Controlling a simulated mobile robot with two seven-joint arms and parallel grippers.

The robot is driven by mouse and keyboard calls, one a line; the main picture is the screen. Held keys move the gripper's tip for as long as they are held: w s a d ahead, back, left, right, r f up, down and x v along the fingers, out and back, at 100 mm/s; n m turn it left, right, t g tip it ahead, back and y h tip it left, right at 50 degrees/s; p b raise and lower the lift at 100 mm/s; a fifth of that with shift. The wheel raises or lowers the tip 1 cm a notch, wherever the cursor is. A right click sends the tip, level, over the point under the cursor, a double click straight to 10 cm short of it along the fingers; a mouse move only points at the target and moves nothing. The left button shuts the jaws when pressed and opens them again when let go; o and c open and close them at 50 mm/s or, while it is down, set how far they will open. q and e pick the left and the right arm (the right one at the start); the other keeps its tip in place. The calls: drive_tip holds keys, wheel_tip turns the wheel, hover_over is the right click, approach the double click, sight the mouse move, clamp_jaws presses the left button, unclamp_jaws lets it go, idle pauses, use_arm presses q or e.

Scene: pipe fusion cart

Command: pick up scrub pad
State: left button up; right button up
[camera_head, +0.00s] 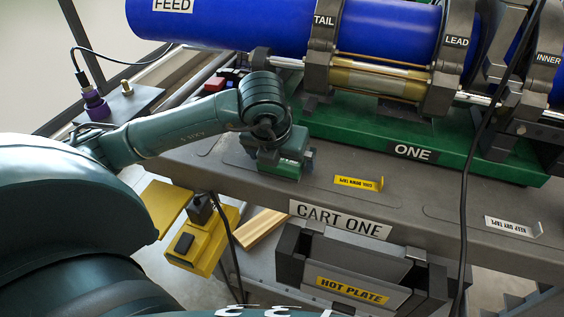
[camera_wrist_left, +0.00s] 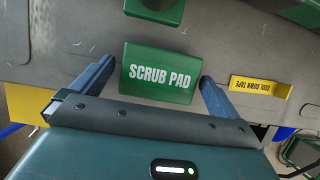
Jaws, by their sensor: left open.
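The scrub pad (camera_wrist_left: 158,76) is a green block with white lettering, lying on the grey cart top, and it shows large in the left wrist view. In the head view it is mostly hidden behind my left gripper. My left gripper (camera_wrist_left: 148,88) is open, with one blue-grey finger on each side of the pad's near part. I cannot tell whether either finger touches it. In the head view my left gripper (camera_head: 280,162) points down over the cart edge left of the yellow tape holder. My right gripper is not in view.
A yellow cool down tape holder (camera_head: 358,183) stands right of the pad. Behind are the green base (camera_head: 350,132), clamps and the blue pipe (camera_head: 230,22). A hot plate (camera_head: 350,285) in its holder and a yellow box (camera_head: 200,240) are below the cart's front edge. A black cable hangs at the right.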

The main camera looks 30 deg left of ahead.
use_arm(q)
drive_tip(key=shift+c, duration=0.2)
drive_tip(key=c, duration=1)
